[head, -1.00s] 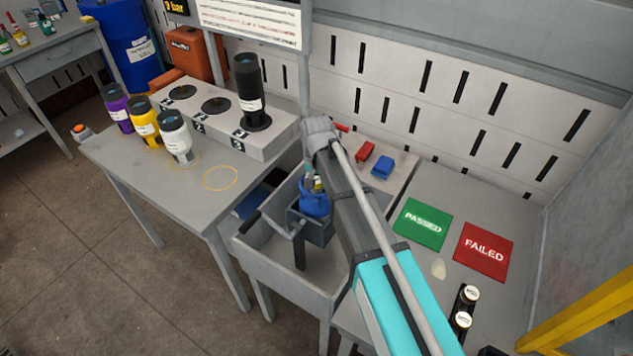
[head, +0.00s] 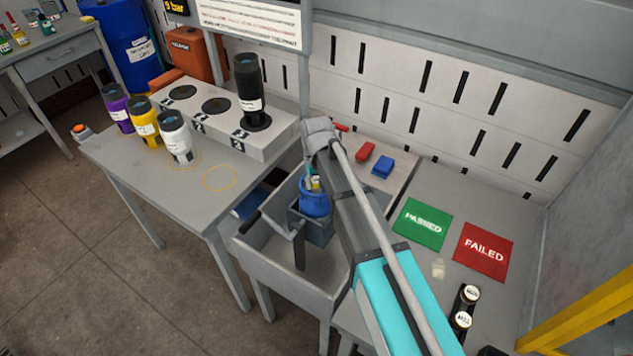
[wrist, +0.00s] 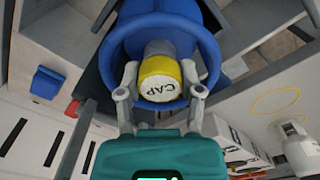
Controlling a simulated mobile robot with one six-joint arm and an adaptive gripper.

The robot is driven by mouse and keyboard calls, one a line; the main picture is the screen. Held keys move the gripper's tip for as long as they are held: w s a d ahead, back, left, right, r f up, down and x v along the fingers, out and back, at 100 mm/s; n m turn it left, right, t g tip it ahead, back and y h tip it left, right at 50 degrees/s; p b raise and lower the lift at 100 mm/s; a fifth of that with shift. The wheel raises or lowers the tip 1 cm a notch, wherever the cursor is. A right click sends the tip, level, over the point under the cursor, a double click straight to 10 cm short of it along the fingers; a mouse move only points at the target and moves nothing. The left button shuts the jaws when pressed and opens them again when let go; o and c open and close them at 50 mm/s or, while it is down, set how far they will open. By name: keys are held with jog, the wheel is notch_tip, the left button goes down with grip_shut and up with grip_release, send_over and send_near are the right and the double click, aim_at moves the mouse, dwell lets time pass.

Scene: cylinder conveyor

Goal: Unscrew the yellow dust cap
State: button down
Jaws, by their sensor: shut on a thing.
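The yellow dust cap (wrist: 160,79), its white face marked "CAP", sits on the neck of a blue cylinder with a blue collar ring (wrist: 207,46) in the wrist view. In the head view the blue cylinder (head: 315,203) stands upright in a dark holder (head: 318,232) inside the grey sink-like basin (head: 283,287). My gripper (wrist: 160,77) has one finger on each side of the cap and is shut on it. In the head view my arm hides most of the gripper and cap.
A black cylinder (head: 248,85) stands on the grey block at the back. Purple, yellow and white cylinders stand on the left table (head: 195,205). Red and blue blocks (head: 382,165), a green PASSED mat (head: 423,223) and a red FAILED mat (head: 483,250) lie to the right.

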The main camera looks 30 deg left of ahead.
jog(key=shift+n, duration=2.8)
jog(key=shift+n, duration=3)
jog(key=shift+n, duration=0.3)
jog(key=shift+n, duration=0.7)
jog(key=c, duration=0.8)
grip_release()
jog(key=shift+n, duration=0.3)
jog(key=shift+r, duration=0.1)
grip_shut()
